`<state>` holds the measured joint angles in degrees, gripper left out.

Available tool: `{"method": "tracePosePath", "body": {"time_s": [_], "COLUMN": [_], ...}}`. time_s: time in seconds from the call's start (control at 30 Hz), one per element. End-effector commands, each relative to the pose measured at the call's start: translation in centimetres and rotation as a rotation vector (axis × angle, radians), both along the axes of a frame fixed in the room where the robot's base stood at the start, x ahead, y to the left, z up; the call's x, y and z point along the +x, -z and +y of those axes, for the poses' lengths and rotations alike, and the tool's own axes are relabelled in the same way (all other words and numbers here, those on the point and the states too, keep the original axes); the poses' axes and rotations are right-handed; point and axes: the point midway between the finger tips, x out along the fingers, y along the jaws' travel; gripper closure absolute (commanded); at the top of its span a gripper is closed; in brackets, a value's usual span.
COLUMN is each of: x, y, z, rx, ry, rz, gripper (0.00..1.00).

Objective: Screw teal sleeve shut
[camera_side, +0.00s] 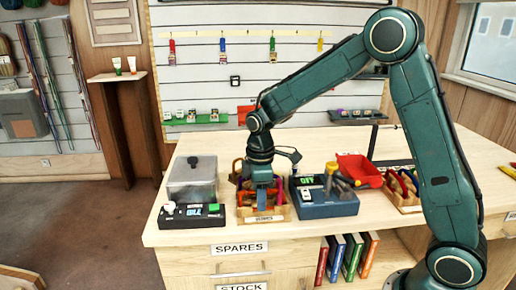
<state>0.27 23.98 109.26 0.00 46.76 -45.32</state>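My gripper (262,198) points down over a small wooden tray (264,217) on the workbench. The tray has a label on its front and holds colored gear, with orange and purple pieces (246,197) showing beside the gripper. The fingers are small and partly lost among the gear, so I cannot tell whether they are open or shut on something. I cannot make out a teal sleeve; it may be hidden by the gripper or too small to see.
A black device (192,215) and grey lidded box (192,181) stand left of the tray. A blue-grey unit (325,204) with a yellow-handled tool stands right, near a red bin (360,170) and another wooden tray (402,192).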

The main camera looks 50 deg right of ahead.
Motion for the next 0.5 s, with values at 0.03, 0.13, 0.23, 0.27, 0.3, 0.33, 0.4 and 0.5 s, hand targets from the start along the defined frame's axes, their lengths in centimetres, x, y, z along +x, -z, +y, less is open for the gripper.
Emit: {"method": "tracePosePath", "body": {"time_s": [0.03, 0.13, 0.23, 0.27, 0.3, 0.33, 0.4, 0.5], "x": [-0.06, -0.15, -0.24, -0.27, -0.31, -0.34, -0.41, -0.52], "y": [-0.01, -0.01, -0.01, -0.01, -0.01, -0.01, -0.01, -0.01], "z": [0.07, 0.18, 0.28, 0.31, 0.35, 0.38, 0.45, 0.56], "rx": [0.000, 0.000, 0.000, 0.000, 0.000, 0.000, 0.000, 0.000], "ry": [0.000, 0.000, 0.000, 0.000, 0.000, 0.000, -0.001, -0.001], "rz": [0.000, 0.000, 0.000, 0.000, 0.000, 0.000, 0.000, 0.000], "gripper": [0.60, 0.60, 0.60, 0.60, 0.60, 0.60, 0.60, 0.60]}}
